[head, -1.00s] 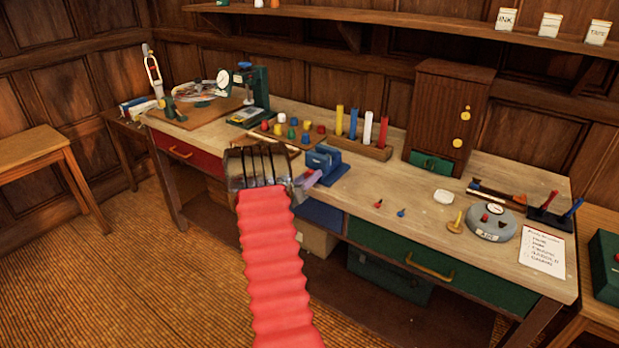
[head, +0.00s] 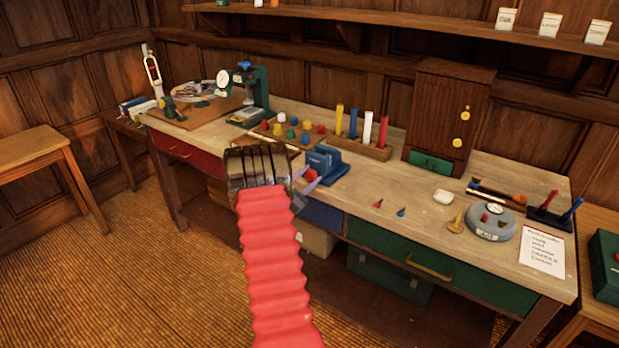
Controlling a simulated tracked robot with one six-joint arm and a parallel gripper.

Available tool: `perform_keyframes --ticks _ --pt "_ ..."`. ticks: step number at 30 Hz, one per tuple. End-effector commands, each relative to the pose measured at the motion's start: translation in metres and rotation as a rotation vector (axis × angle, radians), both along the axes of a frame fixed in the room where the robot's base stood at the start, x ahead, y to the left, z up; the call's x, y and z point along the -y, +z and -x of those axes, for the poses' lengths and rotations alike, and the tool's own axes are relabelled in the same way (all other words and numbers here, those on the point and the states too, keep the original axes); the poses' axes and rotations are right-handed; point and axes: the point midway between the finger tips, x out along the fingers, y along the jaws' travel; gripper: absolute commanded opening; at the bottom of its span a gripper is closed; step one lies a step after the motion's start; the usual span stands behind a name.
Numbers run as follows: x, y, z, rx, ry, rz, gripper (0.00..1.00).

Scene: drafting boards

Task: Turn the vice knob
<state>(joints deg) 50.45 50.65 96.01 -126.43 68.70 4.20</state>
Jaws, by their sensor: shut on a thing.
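The blue vice (head: 329,161) stands at the front edge of the workbench, near its middle. Its red knob (head: 311,175) faces the front and is partly hidden by my gripper. My gripper (head: 310,181) is at the front of the vice, with its pale purple finger against the knob. It is shut on the knob. My wrist and red sleeved arm cover part of the view just to the left.
A wooden tray (head: 262,146) of coloured pegs lies behind my wrist. A rack (head: 377,151) with coloured rods stands behind the vice. Two small pins lie to the right on bare bench top (head: 350,192). A green drill press (head: 258,85) stands at the left.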

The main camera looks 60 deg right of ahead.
Motion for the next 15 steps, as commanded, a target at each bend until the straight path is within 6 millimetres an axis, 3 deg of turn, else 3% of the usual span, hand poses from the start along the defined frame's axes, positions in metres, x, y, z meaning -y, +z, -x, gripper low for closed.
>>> perform_keyframes --ticks 1,15 --pt "-0.0016 -0.0070 0.0025 0.038 -0.003 -0.006 0.14" --pt "-0.0016 -0.0077 0.0036 0.478 -0.006 0.065 0.14"
